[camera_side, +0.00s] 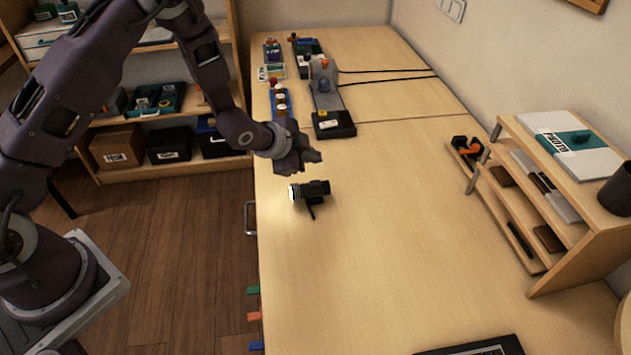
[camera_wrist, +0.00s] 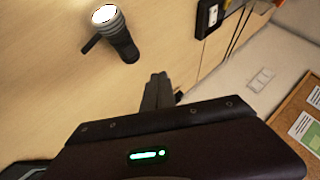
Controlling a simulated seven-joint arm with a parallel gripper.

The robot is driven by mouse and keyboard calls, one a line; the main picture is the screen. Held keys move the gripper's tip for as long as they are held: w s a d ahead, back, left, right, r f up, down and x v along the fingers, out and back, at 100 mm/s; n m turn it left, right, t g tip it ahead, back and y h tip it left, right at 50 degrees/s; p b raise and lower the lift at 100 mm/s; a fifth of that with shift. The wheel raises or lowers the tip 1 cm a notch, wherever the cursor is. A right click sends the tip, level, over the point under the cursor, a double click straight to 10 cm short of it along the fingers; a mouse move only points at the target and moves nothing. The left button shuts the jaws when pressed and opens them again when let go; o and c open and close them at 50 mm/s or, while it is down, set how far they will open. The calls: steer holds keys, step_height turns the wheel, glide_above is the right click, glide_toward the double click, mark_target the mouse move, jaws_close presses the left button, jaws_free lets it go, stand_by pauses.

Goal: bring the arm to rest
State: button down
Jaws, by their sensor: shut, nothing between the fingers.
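My gripper (camera_side: 311,157) is shut and empty. It hangs above the wooden desk, near its left edge. In the wrist view my gripper (camera_wrist: 158,80) shows its fingers together, with nothing between them. A black flashlight (camera_side: 316,189) with a lit white lens lies on the desk just below and in front of my gripper in the side view. In the wrist view the flashlight (camera_wrist: 122,38) is at the upper left, apart from the fingers.
Servo-like devices and a grey stand (camera_side: 325,88) with cables sit at the desk's far end. A wooden organiser (camera_side: 580,235) stands on the right. A dark framed item (camera_side: 475,348) lies at the front. The desk's middle (camera_side: 410,210) is clear. Shelves (camera_side: 160,170) stand behind on the left.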

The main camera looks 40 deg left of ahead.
steer(key=shift+r, duration=0.3)
steer(key=s+a+r+n+g+y, duration=0.1)
steer(key=s+a+r+n, duration=0.15)
steer(key=s+r, duration=0.65)
steer(key=s+a+r+n+y, duration=0.15)
steer(key=s+r+n, duration=0.3)
steer(key=r, duration=0.85)
steer(key=s+r+n+g+h, duration=0.1)
steer(key=s+r+n+g, duration=0.1)
steer(key=s, duration=2)
steer(key=shift+s+r+n, duration=0.4)
steer(key=shift+r+n, duration=0.15)
steer(key=shift+n, duration=0.35)
